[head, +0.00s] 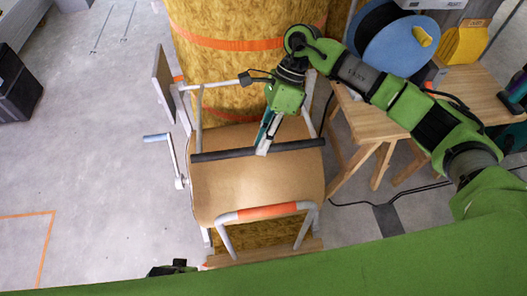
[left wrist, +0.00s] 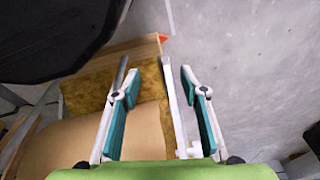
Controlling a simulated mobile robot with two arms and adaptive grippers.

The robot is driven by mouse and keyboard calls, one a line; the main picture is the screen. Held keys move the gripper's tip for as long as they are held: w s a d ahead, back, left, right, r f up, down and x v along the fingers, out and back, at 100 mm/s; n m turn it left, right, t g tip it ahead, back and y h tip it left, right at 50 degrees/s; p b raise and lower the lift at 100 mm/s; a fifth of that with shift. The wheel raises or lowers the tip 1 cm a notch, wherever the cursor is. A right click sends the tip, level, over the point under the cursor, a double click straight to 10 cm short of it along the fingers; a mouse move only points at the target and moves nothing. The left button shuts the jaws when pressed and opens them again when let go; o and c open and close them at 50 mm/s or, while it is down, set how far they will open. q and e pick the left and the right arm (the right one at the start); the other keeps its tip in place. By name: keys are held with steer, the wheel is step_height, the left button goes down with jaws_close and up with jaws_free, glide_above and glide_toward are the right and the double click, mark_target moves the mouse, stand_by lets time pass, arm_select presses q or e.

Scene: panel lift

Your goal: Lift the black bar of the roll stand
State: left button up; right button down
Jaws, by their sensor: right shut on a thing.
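The roll stand has a pale grey frame (head: 309,222) and carries a wide brown roll (head: 240,185). Its black bar (head: 218,154) lies across the upper side of the roll, roughly level. My right gripper (head: 265,142) is shut on the black bar, right of its middle. In the left wrist view my left gripper (left wrist: 160,105) is open, its teal-padded fingers wide apart. A pale grey bar (left wrist: 175,105) shows between those fingers, and the brown roll (left wrist: 90,145) is at lower left. I cannot tell whether the left fingers touch anything.
A crank handle (head: 157,138) sticks out left of the stand. A tall yellow-brown column with orange bands (head: 225,42) stands behind it. A wooden table (head: 370,115) with a blue reel (head: 400,45) is at the right. The concrete floor at left is mostly clear.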

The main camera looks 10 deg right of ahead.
arm_select(q)
steer(key=s+f, duration=0.2)
steer(key=f, duration=0.1)
steer(key=shift+a+p, duration=0.15)
steer(key=shift+p, duration=0.2)
arm_select(e)
steer(key=w+r, duration=0.3)
steer(key=r, duration=0.3)
steer(key=shift+d, duration=0.1)
steer(key=c, duration=1.9)
jaws_free()
steer(key=shift+w+f, duration=0.1)
arm_select(q)
steer(key=shift+w, duration=0.2)
arm_select(e)
steer(key=shift+w+f, duration=0.1)
steer(key=shift+f, duration=0.05)
